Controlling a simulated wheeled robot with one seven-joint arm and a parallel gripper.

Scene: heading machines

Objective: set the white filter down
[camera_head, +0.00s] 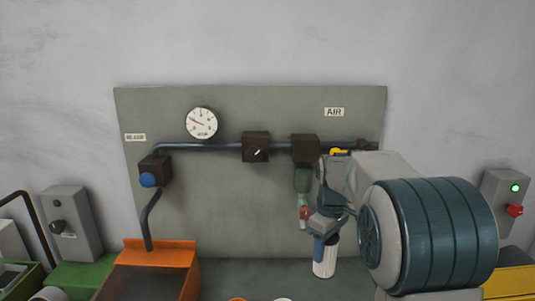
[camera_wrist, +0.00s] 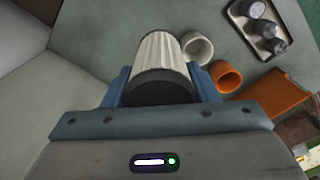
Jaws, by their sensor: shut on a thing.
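The white filter (camera_head: 324,264) is a pale ribbed cylinder with a dark end, held upright in the head view below my gripper (camera_head: 325,243). In the wrist view the filter (camera_wrist: 158,55) sits between the two blue fingers of my gripper (camera_wrist: 160,88), with its dark end toward the camera. The fingers are shut on it from both sides. The grey-green bench top (camera_head: 262,275) is under and around it. I cannot tell whether the filter's lower end touches the bench.
A white cup (camera_wrist: 197,47) and an orange cup (camera_wrist: 226,76) stand close beside the filter. A tray (camera_wrist: 281,47) with dark grey parts lies beyond them. An orange housing (camera_head: 160,254) stands at left. A panel (camera_head: 230,220) with pipes, a gauge and valves rises behind.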

